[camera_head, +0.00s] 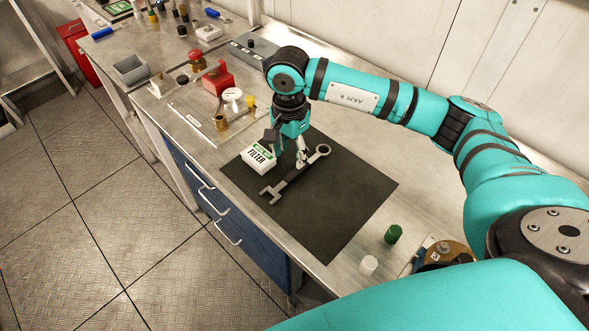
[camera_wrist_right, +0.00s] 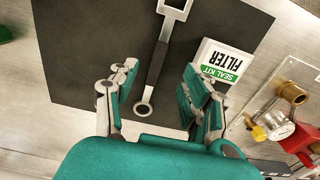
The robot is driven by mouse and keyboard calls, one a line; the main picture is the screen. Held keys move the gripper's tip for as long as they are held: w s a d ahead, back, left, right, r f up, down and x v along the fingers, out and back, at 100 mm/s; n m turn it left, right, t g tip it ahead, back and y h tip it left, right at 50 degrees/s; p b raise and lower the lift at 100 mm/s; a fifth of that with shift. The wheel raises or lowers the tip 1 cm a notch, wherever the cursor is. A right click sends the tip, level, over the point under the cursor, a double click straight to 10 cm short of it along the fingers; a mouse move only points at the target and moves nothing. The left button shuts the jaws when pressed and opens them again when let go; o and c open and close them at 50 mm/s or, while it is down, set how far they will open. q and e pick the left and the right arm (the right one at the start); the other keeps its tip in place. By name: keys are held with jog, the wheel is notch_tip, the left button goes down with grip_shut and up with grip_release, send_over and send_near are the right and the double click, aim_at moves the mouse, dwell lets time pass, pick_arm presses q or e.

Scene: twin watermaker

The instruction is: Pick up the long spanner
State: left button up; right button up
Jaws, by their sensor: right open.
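The long spanner (camera_head: 284,184) lies on the dark mat (camera_head: 335,215), with an open jaw at one end and a ring at the other. In the right wrist view the spanner (camera_wrist_right: 157,62) runs away from between my fingers, its ring end nearest. My right gripper (camera_head: 289,155) is over the mat beside the spanner and the filter box. In the wrist view the right gripper (camera_wrist_right: 152,97) is open, with one finger on each side of the spanner, and holds nothing. How far it is above the spanner I cannot tell. My left gripper is not in view.
A white and green filter box (camera_head: 259,158) lies on the mat close to the gripper; it also shows in the wrist view (camera_wrist_right: 222,62) near one finger. A green cap (camera_head: 393,234) and a white cap (camera_head: 368,265) stand beyond the mat. Red and brass fittings (camera_head: 219,82) stand farther along the bench.

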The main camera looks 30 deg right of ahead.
aim_at(291, 175)
notch_tip(291, 175, down, 3)
jog(key=shift+a+r+p, duration=0.1)
jog(key=shift+r+p, duration=0.1)
jog(key=shift+p, duration=0.1)
notch_tip(291, 175, down, 4)
jog(key=p, duration=0.2)
jog(key=shift+p, duration=0.3)
jog(key=shift+f, duration=0.65)
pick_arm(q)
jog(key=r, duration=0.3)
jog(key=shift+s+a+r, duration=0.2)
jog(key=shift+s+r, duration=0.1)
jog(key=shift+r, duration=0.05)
pick_arm(e)
grip_shut()
